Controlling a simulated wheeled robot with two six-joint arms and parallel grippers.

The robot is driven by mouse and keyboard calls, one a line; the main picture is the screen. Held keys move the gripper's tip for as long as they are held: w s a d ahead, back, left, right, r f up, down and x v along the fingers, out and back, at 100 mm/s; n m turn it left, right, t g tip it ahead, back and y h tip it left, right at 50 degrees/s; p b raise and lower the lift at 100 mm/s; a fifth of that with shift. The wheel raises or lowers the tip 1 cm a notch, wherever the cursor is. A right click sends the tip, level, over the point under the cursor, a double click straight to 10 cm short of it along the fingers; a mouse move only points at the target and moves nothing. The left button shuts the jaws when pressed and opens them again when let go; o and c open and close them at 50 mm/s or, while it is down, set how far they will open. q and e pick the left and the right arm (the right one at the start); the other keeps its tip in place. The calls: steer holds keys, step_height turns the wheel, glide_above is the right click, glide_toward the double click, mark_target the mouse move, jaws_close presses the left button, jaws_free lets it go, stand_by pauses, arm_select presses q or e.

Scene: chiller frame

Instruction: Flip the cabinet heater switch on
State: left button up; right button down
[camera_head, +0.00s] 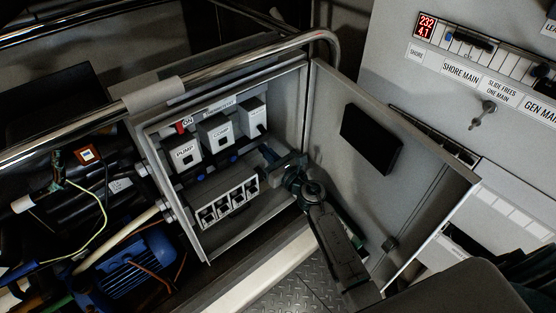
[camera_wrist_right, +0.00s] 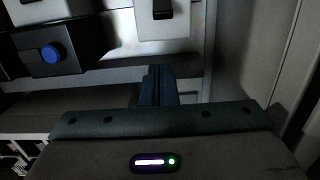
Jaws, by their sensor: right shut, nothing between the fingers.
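The open grey cabinet (camera_head: 305,100) holds a row of white switch boxes, marked PUMP (camera_head: 185,153), COMP (camera_head: 218,132) and a third box (camera_head: 254,117) whose label is too small to read. The third box is presumably the heater's; the position of its switch is unclear. In the right wrist view a white box with a dark rocker (camera_wrist_right: 163,9) is cut off at the top edge. My right gripper (camera_head: 266,153) reaches into the cabinet below the third box. Its fingers (camera_wrist_right: 158,84) are shut and empty, below the white box and apart from it. My left gripper is out of view.
The cabinet door (camera_head: 425,175) stands open at the right of my right arm. Blue buttons (camera_wrist_right: 50,54) sit under the boxes. A row of sockets (camera_head: 228,203) lies lower down. A metal rail (camera_head: 240,65) crosses above the cabinet.

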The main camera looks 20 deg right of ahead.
arm_select(q)
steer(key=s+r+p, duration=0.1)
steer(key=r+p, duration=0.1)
steer(key=p, duration=0.1)
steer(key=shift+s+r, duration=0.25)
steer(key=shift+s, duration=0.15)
